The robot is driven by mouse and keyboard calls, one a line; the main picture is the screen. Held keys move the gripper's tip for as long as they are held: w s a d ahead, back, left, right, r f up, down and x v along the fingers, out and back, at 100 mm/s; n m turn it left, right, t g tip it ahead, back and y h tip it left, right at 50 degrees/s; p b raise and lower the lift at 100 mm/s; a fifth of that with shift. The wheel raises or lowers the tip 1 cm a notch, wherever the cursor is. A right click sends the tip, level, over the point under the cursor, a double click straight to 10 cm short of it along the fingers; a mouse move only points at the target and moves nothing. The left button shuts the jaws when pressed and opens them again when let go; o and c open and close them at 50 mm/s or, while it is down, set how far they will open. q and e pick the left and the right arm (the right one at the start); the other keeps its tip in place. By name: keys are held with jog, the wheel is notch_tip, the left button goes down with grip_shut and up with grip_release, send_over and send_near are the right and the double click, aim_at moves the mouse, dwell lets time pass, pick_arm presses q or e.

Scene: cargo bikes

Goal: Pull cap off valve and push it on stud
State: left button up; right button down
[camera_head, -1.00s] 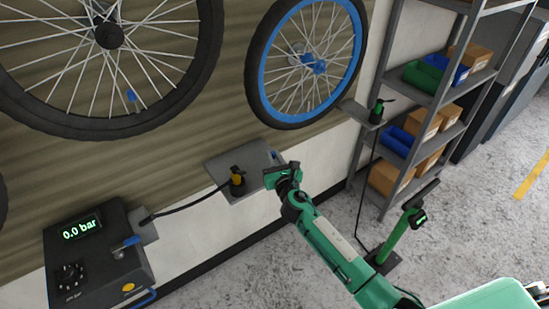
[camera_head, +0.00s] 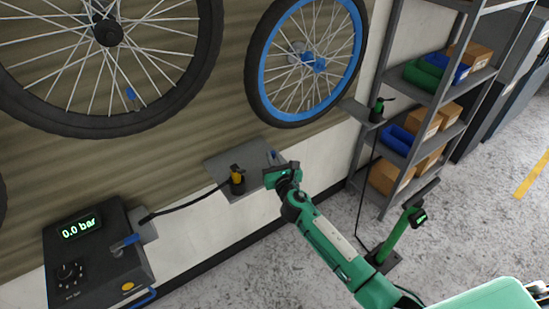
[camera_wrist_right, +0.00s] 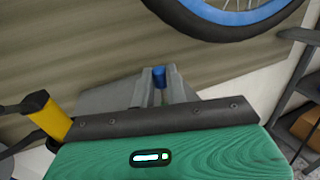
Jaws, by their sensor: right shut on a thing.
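My right gripper (camera_head: 277,162) is at the right end of the grey wall shelf (camera_head: 228,186), below the blue-rimmed wheel. In the right wrist view its two grey fingers (camera_wrist_right: 160,88) are closed around a small blue cap (camera_wrist_right: 159,76) at their tips. The cap also shows as a blue spot above the gripper in the head view (camera_head: 274,155). The stud and the valve cannot be made out clearly; whether the cap touches a stud is hidden. My left gripper is out of view.
A black and yellow pump head (camera_head: 237,179) stands on the shelf, left of the gripper, with a hose to the black inflator (camera_head: 98,254) reading 0.0 bar. Wheels hang above, including the blue-rimmed one (camera_head: 264,58). A storage rack (camera_head: 392,209) stands at right.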

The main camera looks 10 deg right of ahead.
jog(key=shift+f, duration=0.3)
dwell(0.6)
jog(key=c, duration=1)
grip_release()
jog(key=shift+s+d+p, duration=0.15)
jog(key=shift+s+p, duration=0.15)
jog(key=shift+s, duration=2.05)
jog(key=shift+s+d+p, duration=0.1)
jog(key=shift+s+p, duration=0.2)
jog(key=shift+s, duration=2.35)
